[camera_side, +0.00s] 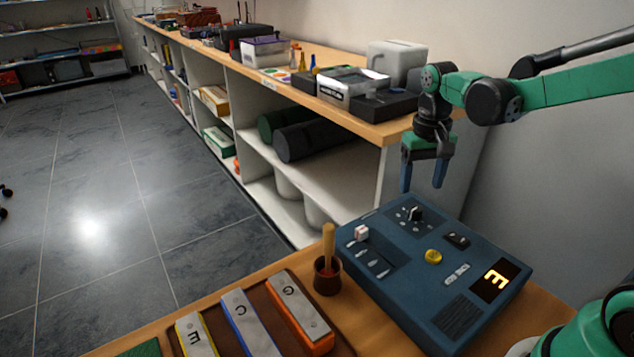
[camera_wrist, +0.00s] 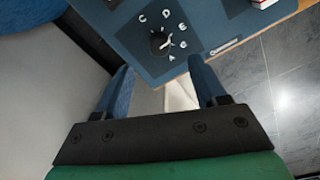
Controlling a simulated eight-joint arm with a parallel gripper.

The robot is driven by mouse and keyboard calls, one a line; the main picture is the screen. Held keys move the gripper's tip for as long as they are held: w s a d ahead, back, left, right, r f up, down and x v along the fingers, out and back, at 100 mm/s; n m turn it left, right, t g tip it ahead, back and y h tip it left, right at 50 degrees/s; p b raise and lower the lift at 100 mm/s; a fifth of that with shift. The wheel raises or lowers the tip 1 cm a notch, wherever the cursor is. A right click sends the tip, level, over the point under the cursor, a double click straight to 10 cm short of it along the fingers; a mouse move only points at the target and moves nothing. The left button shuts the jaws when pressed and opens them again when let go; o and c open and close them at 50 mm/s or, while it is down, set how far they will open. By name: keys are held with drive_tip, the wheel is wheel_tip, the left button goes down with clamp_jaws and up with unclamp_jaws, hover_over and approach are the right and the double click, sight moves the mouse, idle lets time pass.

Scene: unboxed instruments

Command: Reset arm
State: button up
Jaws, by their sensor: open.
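My gripper (camera_side: 424,178) is open and empty, pointing down above the far edge of the blue panel box. In the wrist view its two blue fingers (camera_wrist: 166,88) are apart with nothing between them. The blue panel box (camera_side: 400,295) lies on the wooden table. It has a black knob (camera_side: 415,213), a white and red switch (camera_side: 361,233), a yellow button (camera_side: 433,256), and a lit display (camera_side: 495,280) with a glowing character. In the wrist view the knob (camera_wrist: 158,41) sits among white letters including C, D, E and A.
A small brown cup (camera_side: 327,277) with a wooden-handled stick stands left of the box. Lettered chime bars (camera_side: 245,322) lie in a brown tray at the front. A long shelf unit (camera_side: 345,119) with a crowded wooden top stands behind, near my arm.

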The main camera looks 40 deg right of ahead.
drive_tip(key=s+a+r+n+t, duration=0.3)
drive_tip(key=s+a+n+t, duration=0.2)
drive_tip(key=a+t, duration=0.2)
drive_tip(key=shift+s+a+r, duration=0.15)
drive_tip(key=shift+a, duration=0.95)
